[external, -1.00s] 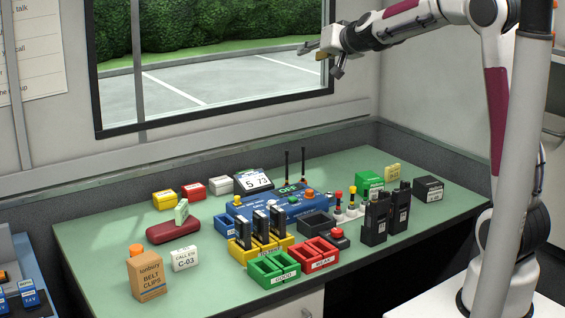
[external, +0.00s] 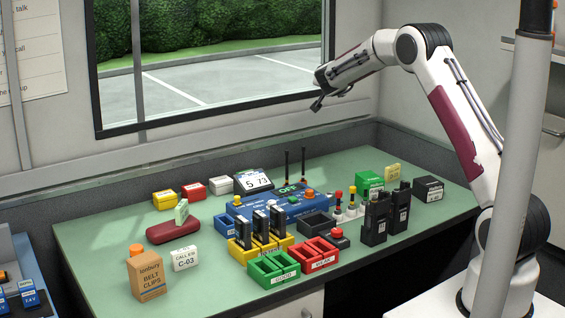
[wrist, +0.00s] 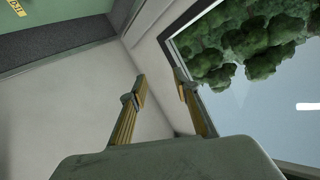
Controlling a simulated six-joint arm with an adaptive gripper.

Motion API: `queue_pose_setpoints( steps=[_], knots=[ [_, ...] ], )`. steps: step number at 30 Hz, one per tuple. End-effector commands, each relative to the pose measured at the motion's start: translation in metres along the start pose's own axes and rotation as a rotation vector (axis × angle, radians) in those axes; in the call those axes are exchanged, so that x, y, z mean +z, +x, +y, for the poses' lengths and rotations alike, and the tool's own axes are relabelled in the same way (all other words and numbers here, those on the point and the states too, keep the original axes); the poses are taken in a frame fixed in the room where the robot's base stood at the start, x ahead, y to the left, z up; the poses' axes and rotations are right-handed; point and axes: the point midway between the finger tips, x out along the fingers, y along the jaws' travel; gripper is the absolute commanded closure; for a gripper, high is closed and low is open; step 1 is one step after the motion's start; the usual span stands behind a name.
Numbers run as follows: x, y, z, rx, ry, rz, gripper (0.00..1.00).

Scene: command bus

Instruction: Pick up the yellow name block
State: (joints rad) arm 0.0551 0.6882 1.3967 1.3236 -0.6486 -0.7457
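A yellow block with a white label (external: 164,198) lies at the back left of the green desk, beside a red and a white one; its lettering is too small to read. A paler yellow upright piece (external: 392,172) stands at the back right. A yellow labelled piece (wrist: 15,8) shows at the top left corner of the wrist view; I cannot tell which one it is. My gripper (external: 317,92) is high above the desk, in front of the window, far from both yellow pieces. In the wrist view its fingers (wrist: 162,93) are apart with nothing between them.
A blue console (external: 285,207) with two antennas fills the middle of the desk (external: 95,245). Black radios (external: 376,218), a green tray (external: 273,268), a red tray (external: 318,254) and a belt clips box (external: 147,277) stand towards the front. The window wall is close behind my gripper.

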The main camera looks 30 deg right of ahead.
Motion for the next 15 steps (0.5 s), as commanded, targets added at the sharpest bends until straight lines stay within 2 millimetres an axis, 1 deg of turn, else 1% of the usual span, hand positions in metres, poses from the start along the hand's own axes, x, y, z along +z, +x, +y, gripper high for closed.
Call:
queue_pose_setpoints(
  steps=[1,6,11,15],
  knots=[
    [0.009,0.009,0.008,0.034,0.002,0.005,0.69],
    [0.035,0.033,0.04,0.157,0.004,0.022,0.69],
    [0.064,0.049,0.072,0.278,-0.001,0.031,0.69],
    [0.091,0.059,0.102,0.386,-0.009,0.032,0.69]
  ],
)
